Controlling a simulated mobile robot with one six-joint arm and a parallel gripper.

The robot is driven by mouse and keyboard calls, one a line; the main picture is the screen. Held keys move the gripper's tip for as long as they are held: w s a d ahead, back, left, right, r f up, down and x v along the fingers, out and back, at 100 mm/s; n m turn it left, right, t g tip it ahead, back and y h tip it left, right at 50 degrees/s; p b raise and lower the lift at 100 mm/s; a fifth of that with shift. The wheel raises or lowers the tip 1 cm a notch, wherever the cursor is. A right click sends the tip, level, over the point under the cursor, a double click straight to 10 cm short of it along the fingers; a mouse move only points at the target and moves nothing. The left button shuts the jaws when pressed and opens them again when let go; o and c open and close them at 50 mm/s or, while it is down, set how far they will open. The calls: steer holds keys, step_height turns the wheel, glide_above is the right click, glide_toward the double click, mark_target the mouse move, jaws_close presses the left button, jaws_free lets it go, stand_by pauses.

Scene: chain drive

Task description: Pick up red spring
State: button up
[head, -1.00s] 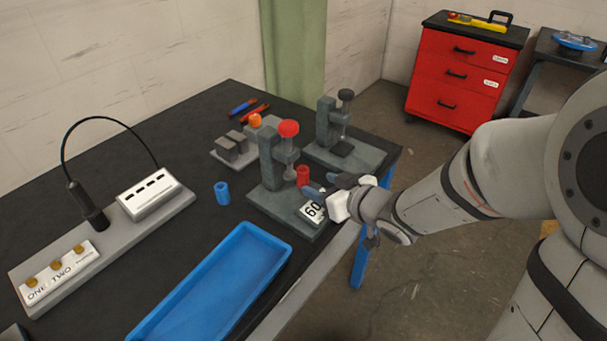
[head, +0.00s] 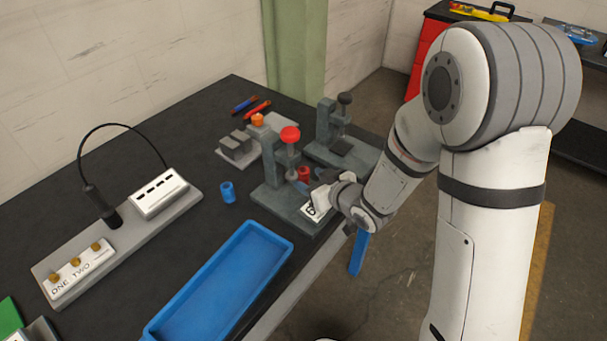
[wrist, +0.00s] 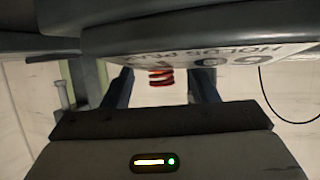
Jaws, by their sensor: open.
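The red spring (head: 304,174) stands on the base of the red-knobbed press (head: 285,200), under its ram. In the wrist view the red spring (wrist: 161,78) shows as a few coils between the two fingers, near the far end, with part of it cut off by the press base. My gripper (head: 309,186) is open at the front of this press, its fingers pointing toward the spring. The wrist view shows my gripper (wrist: 162,88) with a finger on each side of the spring and a gap to both. The head view hides the fingertips in part.
A second press with a dark knob (head: 345,155) stands just behind. A blue cylinder (head: 228,193) and a blue tray (head: 225,285) lie to the left. A number plate (head: 311,211) is on the press front, close to my gripper.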

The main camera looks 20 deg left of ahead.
steer(key=shift+w+a+f, duration=0.15)
steer(key=shift+w+a, duration=0.1)
steer(key=shift+a, duration=0.15)
steer(key=c, duration=1)
